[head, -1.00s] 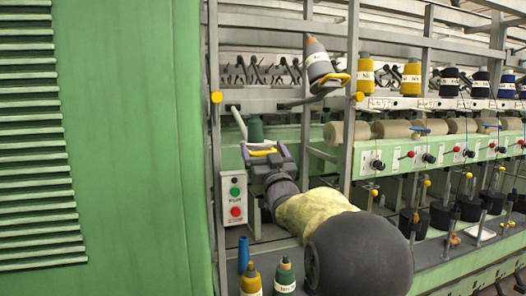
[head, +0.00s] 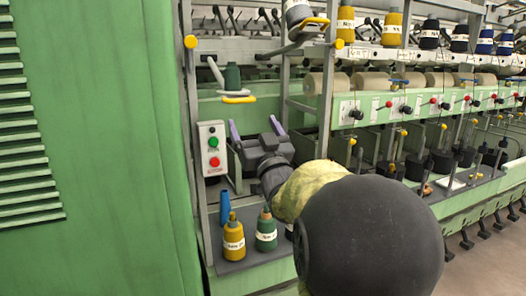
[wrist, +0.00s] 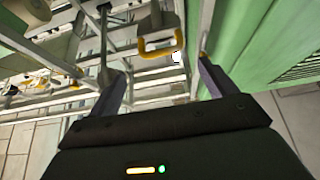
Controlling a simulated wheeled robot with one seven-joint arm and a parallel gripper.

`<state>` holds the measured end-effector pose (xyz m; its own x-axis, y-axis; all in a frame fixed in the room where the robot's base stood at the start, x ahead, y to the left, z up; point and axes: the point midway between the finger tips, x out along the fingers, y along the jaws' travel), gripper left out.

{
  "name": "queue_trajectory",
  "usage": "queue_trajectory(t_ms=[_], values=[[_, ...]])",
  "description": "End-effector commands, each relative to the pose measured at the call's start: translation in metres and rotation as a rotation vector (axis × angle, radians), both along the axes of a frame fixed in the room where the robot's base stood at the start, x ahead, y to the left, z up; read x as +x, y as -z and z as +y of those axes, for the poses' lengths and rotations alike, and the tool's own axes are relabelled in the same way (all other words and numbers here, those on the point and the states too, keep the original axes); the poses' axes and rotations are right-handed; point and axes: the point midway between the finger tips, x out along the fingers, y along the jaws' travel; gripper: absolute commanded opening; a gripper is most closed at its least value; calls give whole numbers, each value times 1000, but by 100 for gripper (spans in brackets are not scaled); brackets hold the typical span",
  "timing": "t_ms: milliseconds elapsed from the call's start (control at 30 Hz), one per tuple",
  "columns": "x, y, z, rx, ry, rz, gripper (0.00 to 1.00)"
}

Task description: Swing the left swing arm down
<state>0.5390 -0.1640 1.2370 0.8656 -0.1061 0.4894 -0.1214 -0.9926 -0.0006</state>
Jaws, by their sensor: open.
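The left swing arm is a pale lever (head: 216,73) beside a dark green cone (head: 232,77), with a yellow handle (head: 239,99) sticking out level below the cone. My gripper (head: 254,126) is open and empty, below and a little right of this handle, with a visible gap between them. In the wrist view a yellow U-shaped handle (wrist: 160,46), seemingly the same one, lies beyond my open fingers, between their lines.
A control box (head: 213,148) with green and red buttons stands left of my gripper, beside a large green cabinet (head: 95,150). Grey posts frame the bay.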

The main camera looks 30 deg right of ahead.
Motion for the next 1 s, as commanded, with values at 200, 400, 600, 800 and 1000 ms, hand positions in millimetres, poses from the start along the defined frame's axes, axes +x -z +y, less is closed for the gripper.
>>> queue_trajectory(t_ms=[200, 400, 600, 800, 1000], values=[[-36, 22, 4, -1, 2, 1, 84], [-51, 29, 6, -1, 0, 1, 84], [-52, 30, 6, 0, 0, 1, 84], [-52, 30, 6, 0, 0, 1, 84], [-49, 34, 7, 6, 2, 18, 84]])
